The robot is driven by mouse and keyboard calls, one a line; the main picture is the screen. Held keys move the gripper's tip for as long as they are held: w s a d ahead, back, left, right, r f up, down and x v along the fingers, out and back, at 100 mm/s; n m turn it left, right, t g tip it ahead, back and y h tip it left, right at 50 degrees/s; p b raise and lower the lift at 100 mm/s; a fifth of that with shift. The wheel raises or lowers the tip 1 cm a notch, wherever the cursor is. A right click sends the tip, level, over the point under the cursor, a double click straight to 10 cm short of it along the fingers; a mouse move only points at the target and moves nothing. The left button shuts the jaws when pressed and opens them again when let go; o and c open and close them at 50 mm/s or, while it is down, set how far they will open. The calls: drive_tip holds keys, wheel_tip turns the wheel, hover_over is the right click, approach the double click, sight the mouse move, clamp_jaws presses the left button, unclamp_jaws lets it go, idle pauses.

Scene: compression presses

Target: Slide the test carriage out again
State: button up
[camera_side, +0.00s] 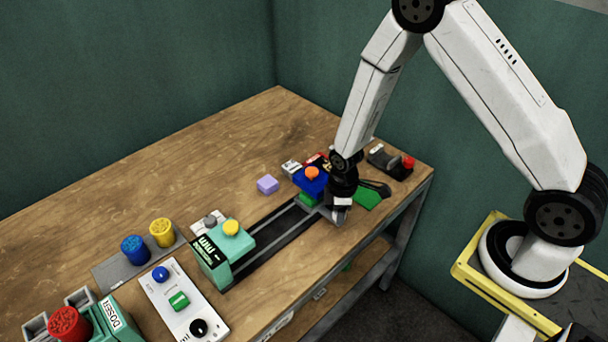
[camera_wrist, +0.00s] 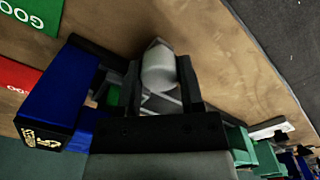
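Dark rails (camera_side: 272,243) run between a teal press (camera_side: 213,262) with a yellow knob and a blue press (camera_side: 309,183) with an orange knob. A small green piece (camera_side: 306,200) shows low under the blue press; I cannot tell whether it belongs to the carriage. My gripper (camera_side: 341,201) is down at the blue press's end of the rails. In the wrist view, the fingers of my gripper (camera_wrist: 160,84) stand on either side of a pale rounded piece (camera_wrist: 158,68). Whether they touch it is unclear. The blue press (camera_wrist: 58,92) is close on the left. The carriage is mostly hidden.
A green mat (camera_side: 368,198) and a dark device with a red knob (camera_side: 391,162) are to the right. A white button panel (camera_side: 180,300) stands at the front. The table's back left is clear.

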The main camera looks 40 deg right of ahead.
clamp_jaws()
drive_tip(key=a, duration=1.2)
drive_tip(key=o, duration=0.9)
unclamp_jaws()
drive_tip(key=shift+r, duration=0.1)
wheel_tip(320, 180, up, 8)
